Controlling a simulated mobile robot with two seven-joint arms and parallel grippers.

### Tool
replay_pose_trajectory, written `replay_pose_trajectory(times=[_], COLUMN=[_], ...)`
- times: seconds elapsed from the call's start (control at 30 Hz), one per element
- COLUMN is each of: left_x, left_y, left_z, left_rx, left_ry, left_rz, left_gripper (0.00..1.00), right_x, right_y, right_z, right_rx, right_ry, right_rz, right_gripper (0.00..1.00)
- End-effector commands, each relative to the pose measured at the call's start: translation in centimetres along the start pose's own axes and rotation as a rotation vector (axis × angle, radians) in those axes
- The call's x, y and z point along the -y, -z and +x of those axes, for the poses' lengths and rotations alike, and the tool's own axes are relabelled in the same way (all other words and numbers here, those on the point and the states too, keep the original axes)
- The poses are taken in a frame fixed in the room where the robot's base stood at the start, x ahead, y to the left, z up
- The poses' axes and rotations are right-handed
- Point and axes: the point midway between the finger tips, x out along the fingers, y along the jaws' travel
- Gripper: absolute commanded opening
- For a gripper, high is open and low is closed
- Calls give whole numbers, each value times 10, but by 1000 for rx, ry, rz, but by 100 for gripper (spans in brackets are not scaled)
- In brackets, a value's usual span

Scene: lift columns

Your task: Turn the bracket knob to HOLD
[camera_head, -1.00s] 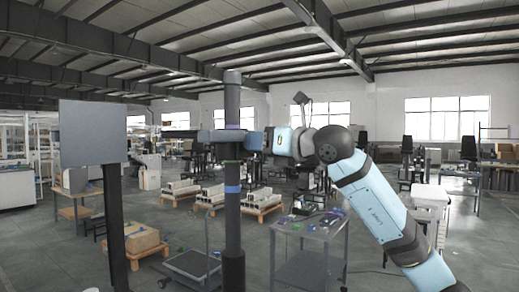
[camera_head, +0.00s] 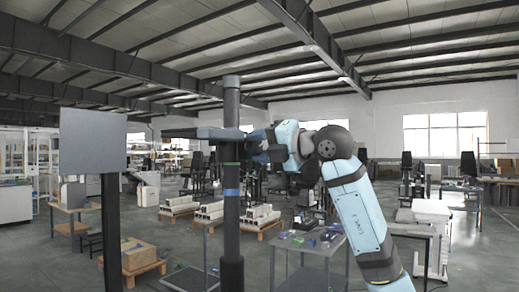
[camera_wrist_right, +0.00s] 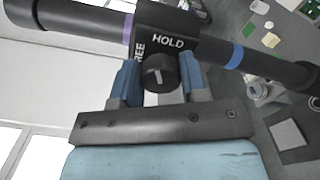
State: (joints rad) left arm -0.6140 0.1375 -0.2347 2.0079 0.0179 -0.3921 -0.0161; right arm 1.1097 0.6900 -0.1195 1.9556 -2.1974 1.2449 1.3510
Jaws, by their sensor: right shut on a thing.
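The bracket (camera_wrist_right: 182,18) is a dark block around the dark column (camera_wrist_right: 90,22). Its face reads HOLD at the top and, partly hidden, FREE at the left. The round black knob (camera_wrist_right: 160,73) carries a white mark that points up, roughly toward HOLD. My right gripper (camera_wrist_right: 160,84) has its blue fingers on both sides of the knob and is shut on it. In the head view the column (camera_head: 231,210) stands upright, and my right gripper (camera_head: 257,146) reaches the bracket from the right; the knob is hidden there. My left gripper is not in view.
A grey panel (camera_head: 92,142) on a dark post stands at the left. A dark bar (camera_head: 188,132) extends left from the bracket. A grey table (camera_head: 300,243) with small items stands behind to the right. Pallets (camera_head: 180,212) lie on the floor further back.

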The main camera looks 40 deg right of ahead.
Motion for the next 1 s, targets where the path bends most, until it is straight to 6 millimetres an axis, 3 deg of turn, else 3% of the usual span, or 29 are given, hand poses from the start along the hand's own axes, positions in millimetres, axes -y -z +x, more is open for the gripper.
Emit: replay_pose_trajectory(times=[0.5, 1.0], left_x=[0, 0], left_y=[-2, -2], left_z=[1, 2], left_rx=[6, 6], left_ry=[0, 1], left_rz=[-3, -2], left_gripper=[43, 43], right_x=[0, 1], right_y=[-1, -1], right_z=[0, 0], right_rx=[2, 2], right_ry=[-3, -3], right_rz=[377, 469], right_gripper=[16, 16])
